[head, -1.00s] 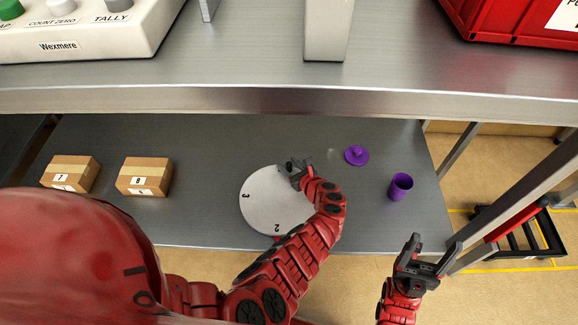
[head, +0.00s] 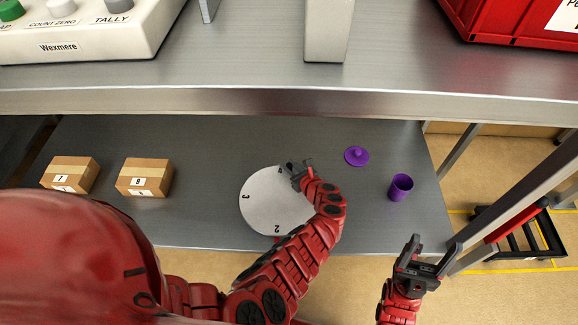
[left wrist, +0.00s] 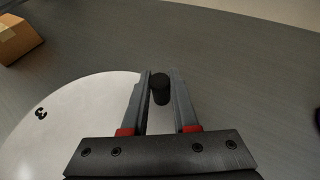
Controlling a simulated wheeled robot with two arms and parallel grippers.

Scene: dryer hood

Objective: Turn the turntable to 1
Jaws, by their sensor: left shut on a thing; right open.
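The turntable (head: 266,208) is a pale round disc on the lower shelf. Marks 3 and 2 show on its left and near rim, and a partly hidden mark shows at its far rim beside my gripper. My left gripper (head: 293,168) is at the far right rim of the disc. In the left wrist view its fingers (left wrist: 160,88) are shut on a black upright knob (left wrist: 160,90) at the rim. My forearm hides the right side of the disc. My right gripper (head: 424,256) is open and empty in front of the shelf, at the lower right.
Two cardboard boxes, one at the far left (head: 70,173) and one nearer the disc (head: 145,177), stand on the lower shelf. A purple lid (head: 356,156) and a purple cup (head: 400,187) stand to the right. The upper shelf edge (head: 300,103) overhangs the back.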

